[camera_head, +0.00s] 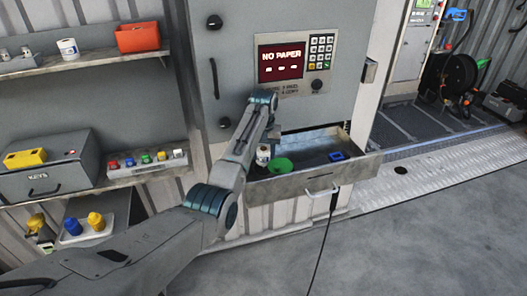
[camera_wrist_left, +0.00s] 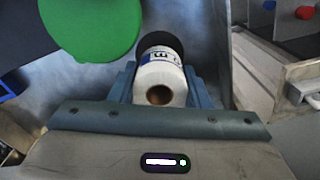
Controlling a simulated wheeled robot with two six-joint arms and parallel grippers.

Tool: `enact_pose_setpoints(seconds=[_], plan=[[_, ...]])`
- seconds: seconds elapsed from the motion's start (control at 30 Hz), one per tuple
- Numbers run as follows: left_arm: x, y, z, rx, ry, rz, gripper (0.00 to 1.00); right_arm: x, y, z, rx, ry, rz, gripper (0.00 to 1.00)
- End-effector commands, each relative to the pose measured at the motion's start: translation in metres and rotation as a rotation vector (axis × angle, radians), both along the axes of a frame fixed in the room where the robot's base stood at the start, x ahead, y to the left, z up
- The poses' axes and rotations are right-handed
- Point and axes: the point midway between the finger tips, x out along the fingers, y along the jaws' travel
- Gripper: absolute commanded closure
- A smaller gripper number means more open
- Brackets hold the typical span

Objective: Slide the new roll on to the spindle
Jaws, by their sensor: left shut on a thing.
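My left gripper (camera_head: 262,150) reaches over the open drawer under the panel that reads "NO PAPER". In the left wrist view it (camera_wrist_left: 160,90) is shut on a white paper roll (camera_wrist_left: 158,70) with dark and blue print, its hollow core facing the camera. The roll also shows in the head view as a small white cylinder (camera_head: 263,158) at the drawer's left. A dark round thing (camera_wrist_left: 160,42) lies just beyond the roll; I cannot tell whether it is part of the spindle or whether the roll touches it. I cannot make out the spindle clearly. My right gripper is not in view.
The drawer (camera_head: 315,183) holds a green round thing (camera_head: 281,165) beside the roll and a blue item (camera_head: 337,156). A white roll-like item (camera_head: 67,48) and an orange bin (camera_head: 138,37) stand on the upper left shelf.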

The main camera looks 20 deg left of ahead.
Motion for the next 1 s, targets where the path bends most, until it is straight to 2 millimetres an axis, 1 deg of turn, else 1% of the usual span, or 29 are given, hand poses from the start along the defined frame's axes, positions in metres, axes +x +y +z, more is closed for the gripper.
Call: enact_pose_setpoints(seconds=[0.1,0.47,0.8,1.0], plan=[[0.0,0.0,-0.003,0.0,-0.001,0.0,0.8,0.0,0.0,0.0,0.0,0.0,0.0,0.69],[0.0,0.0,-0.005,0.0,-0.001,0.0,0.8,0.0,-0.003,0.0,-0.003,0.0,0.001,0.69],[0.0,0.0,-0.016,0.0,0.0,0.0,0.8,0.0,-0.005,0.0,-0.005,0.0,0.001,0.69],[0.0,0.0,-0.017,0.0,-0.001,0.0,0.8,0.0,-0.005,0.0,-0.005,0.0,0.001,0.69]])
